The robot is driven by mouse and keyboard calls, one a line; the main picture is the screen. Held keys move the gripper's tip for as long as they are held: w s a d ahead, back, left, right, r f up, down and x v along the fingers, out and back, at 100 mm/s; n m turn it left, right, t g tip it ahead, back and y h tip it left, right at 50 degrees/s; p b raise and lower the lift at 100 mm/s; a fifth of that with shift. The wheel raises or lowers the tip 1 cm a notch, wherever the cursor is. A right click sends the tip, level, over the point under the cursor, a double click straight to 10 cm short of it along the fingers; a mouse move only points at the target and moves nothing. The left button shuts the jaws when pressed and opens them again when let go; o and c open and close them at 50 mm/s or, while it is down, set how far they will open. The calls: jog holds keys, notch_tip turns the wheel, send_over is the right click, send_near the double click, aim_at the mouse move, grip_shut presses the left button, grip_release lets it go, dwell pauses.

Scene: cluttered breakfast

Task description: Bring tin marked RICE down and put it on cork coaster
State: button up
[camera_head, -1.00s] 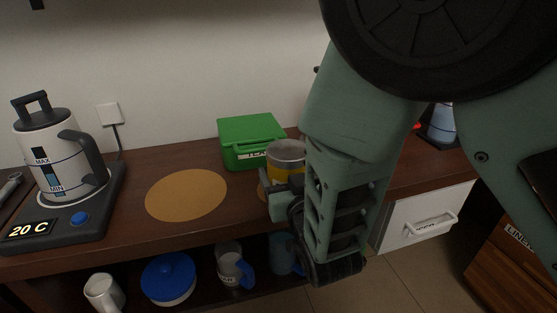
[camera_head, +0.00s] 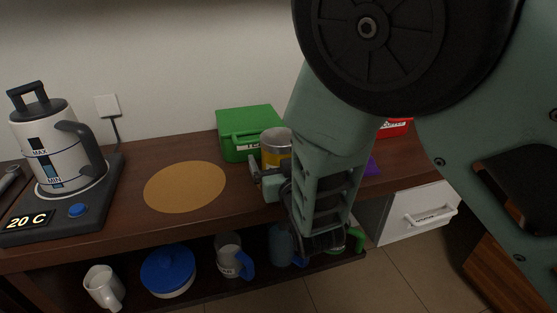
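A tin with a grey metal top and yellow side (camera_head: 275,148) is on or just above the counter, in front of the green box; no marking on it is readable. My gripper (camera_head: 257,172) is at the tin's lower front, with one finger showing at its left side. The other finger is hidden by my arm, so I cannot tell whether the gripper is shut on the tin. A round, flat, cork-coloured disc (camera_head: 186,187) lies bare on the counter left of the tin. The tin's base is hidden.
A kettle (camera_head: 50,150) on a black base stands at the left. The green box (camera_head: 248,125) is behind the tin; a red box (camera_head: 396,128) is to the right. Mugs and a blue-lidded pot (camera_head: 168,270) are on the shelf below. A white drawer (camera_head: 420,212) is at right.

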jog(key=v, duration=1.2)
jog(key=shift+r, duration=0.15)
